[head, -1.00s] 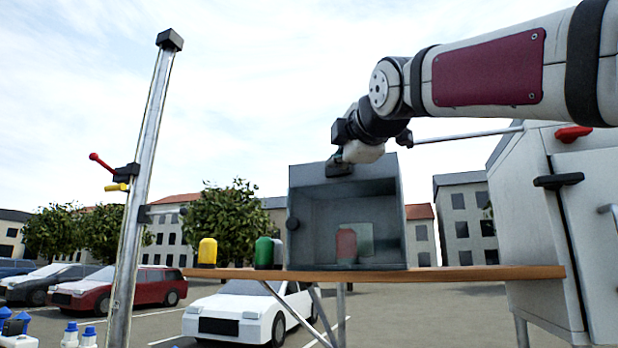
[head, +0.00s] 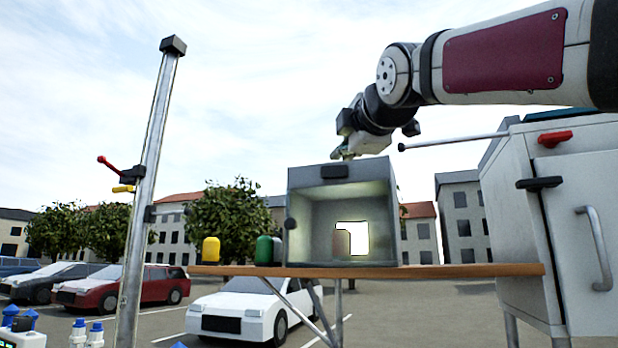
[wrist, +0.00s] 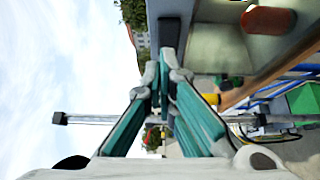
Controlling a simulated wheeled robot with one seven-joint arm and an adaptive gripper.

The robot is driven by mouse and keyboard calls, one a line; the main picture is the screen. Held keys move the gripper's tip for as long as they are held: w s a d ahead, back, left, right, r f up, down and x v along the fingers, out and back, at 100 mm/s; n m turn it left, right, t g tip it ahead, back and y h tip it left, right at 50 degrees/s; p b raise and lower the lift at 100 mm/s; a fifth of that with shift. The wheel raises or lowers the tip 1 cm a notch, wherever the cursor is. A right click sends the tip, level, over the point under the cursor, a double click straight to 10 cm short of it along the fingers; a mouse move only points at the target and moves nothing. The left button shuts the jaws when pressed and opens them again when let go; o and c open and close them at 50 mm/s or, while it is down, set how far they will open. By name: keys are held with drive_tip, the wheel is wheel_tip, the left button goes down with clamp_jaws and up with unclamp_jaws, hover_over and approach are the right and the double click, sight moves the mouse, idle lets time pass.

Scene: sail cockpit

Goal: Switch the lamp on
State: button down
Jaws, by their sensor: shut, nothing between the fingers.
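A grey open-fronted box (head: 294,215) stands on a wooden shelf. A panel (head: 356,238) inside it glows bright white and the inner walls are lit. A red bottle-like object (head: 341,243) stands partly in front of the panel; it also shows in the wrist view (wrist: 268,20). A dark block (head: 333,171) sits on the box's upper front edge and shows in the wrist view (wrist: 168,32). My gripper (head: 347,156) is at the box's top edge, just above the block. In the wrist view its fingers (wrist: 164,58) are shut and empty, close to the block; I cannot tell whether they touch.
Yellow (head: 211,250) and green (head: 264,250) containers stand on the shelf (head: 450,270) left of the box. A metal post (head: 147,200) with a red lever (head: 108,165) rises at left. A white cabinet (head: 560,220) with handles stands at right.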

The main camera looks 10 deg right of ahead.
drive_tip(key=s+d+b, duration=0.1)
drive_tip(key=s+d, duration=0.2)
drive_tip(key=s, duration=0.4)
drive_tip(key=shift+s+d+f+b, duration=0.15)
drive_tip(key=shift+s+f+b, duration=0.1)
drive_tip(key=shift+b, duration=0.05)
drive_tip(key=s+a+f+m+g, duration=0.1)
drive_tip(key=s+f+m+g, duration=0.3)
drive_tip(key=f, duration=1.3)
drive_tip(key=s+a+f+m+g, duration=0.1)
drive_tip(key=s+f+m+g, duration=0.3)
drive_tip(key=f, duration=1.4)
drive_tip(key=s+a+f+m+g, duration=0.1)
drive_tip(key=s+f+m+g, duration=0.3)
drive_tip(key=f, duration=1.3)
drive_tip(key=s+m, duration=0.3)
drive_tip(key=m, duration=0.3)
drive_tip(key=shift+s+a+f+g, duration=0.15)
drive_tip(key=shift+s+f+g, duration=0.15)
drive_tip(key=shift+f, duration=0.05)
